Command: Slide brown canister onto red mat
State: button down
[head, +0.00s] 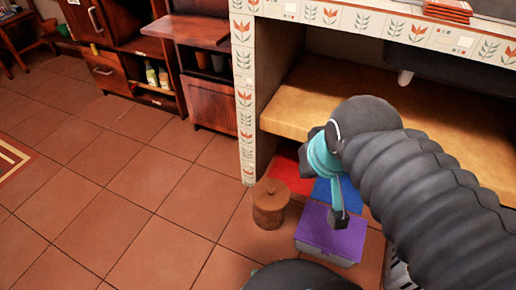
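The brown canister (270,203), a round lidded pot with a small knob on top, stands upright on the tile floor. The red mat (291,171) lies flat on the floor behind it and slightly right, partly under the counter. The canister stands off the mat's near side; I cannot tell whether its base touches the mat's edge. My gripper (339,216), dark below a teal part of my arm, points down to the right of the canister and apart from it, over or near a purple-topped box. Its fingers are too small and overlapped to show whether they are open.
The purple-topped box (331,236) stands right of the canister. A blue mat (350,197) lies right of the red mat, partly hidden by my arm. The tiled counter post (245,110) rises behind the canister. The wooden shelf (300,105) overhangs the mats. Open floor lies left.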

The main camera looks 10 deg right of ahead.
aim_at(267, 221)
jog(key=u, duration=0.5)
jog(key=k, duration=1.2)
jog(key=u, duration=0.95)
jog(key=i, duration=0.65)
jog(key=z, duration=0.3)
